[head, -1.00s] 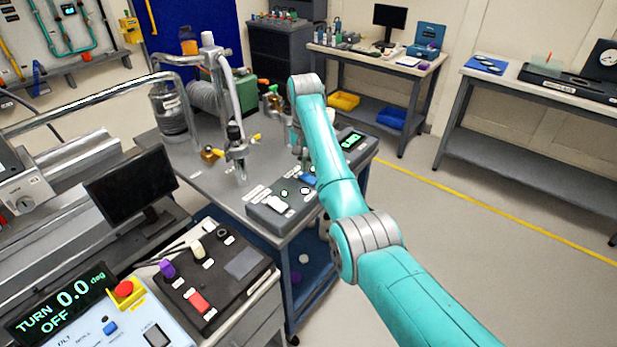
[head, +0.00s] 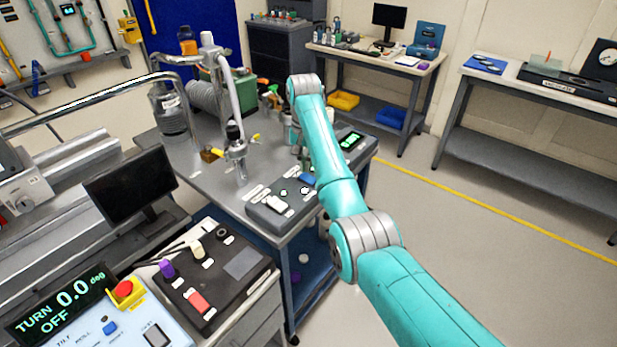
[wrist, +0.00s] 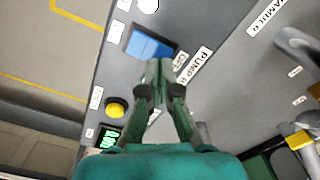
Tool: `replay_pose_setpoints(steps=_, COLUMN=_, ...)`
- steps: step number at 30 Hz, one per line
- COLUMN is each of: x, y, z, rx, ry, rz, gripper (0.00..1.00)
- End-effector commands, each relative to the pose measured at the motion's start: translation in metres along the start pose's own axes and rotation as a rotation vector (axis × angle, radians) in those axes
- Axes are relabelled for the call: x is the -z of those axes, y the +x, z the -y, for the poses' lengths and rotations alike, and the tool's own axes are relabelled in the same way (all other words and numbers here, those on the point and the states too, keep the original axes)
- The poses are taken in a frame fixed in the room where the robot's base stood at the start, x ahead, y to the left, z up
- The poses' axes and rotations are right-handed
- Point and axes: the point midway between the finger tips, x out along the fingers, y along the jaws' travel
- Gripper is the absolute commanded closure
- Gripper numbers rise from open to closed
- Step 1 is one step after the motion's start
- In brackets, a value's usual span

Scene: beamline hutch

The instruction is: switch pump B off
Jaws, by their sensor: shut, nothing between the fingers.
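In the wrist view the blue rocker switch (wrist: 150,45) sits on a grey control panel, with the PUMP B label (wrist: 193,65) beside it. My gripper (wrist: 158,66) is shut and empty. Its fingertips appear at the near edge of the blue switch, between it and the label; I cannot tell whether they touch it. The fingertips cover part of the lettering by the switch. In the head view the blue switch (head: 307,179) shows beside my arm, and my gripper is mostly hidden behind the arm.
A white switch (head: 276,203) is on the same panel. A yellow button (wrist: 115,108) and a green-lit display (wrist: 110,137) are near my gripper. Pipework (head: 232,110) with a yellow-handled valve stands on the bench to the left. Open floor (head: 470,240) lies to the right.

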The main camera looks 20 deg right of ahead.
Motion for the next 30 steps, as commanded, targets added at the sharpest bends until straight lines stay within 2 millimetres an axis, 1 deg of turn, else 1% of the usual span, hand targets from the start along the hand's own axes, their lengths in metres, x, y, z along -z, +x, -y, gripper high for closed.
replay_pose_setpoints(steps=11, x=0.0000, y=0.0002, z=0.0000, rx=0.000, ry=0.000, rz=0.000, gripper=1.00)
replay_pose_setpoints(steps=30, x=0.0000, y=0.0081, z=0.0000, rx=0.000, ry=0.000, rz=0.000, gripper=1.00)
